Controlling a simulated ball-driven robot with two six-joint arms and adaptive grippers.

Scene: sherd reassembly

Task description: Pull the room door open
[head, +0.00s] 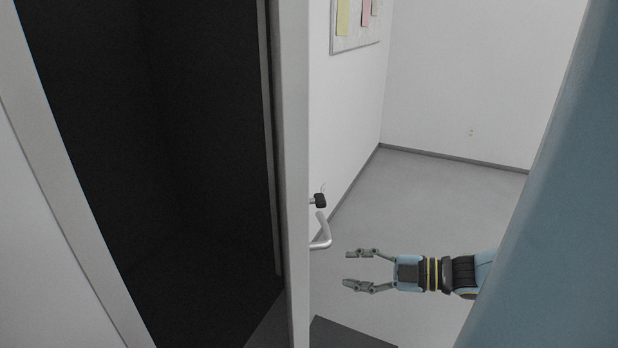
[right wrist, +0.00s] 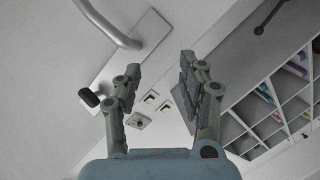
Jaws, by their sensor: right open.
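The white room door (head: 293,150) stands open and I see it nearly edge-on in the head view, with a dark opening on its left. Its bent metal lever handle (head: 322,236) sticks out from the right side of the door. The handle also shows at the top of the right wrist view (right wrist: 112,27), on a pale plate. My right gripper (head: 354,268) is open and empty, just right of and slightly below the handle, apart from it. In the right wrist view the gripper (right wrist: 160,75) has nothing between its fingers. My left gripper is out of view.
A small dark knob (head: 320,201) sits above the handle. The pale door frame (head: 75,190) borders the dark opening on the left. Grey floor (head: 430,190) lies clear to the right, before white walls with a pinned board (head: 354,22). A compartmented shelf (right wrist: 270,105) shows in the right wrist view.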

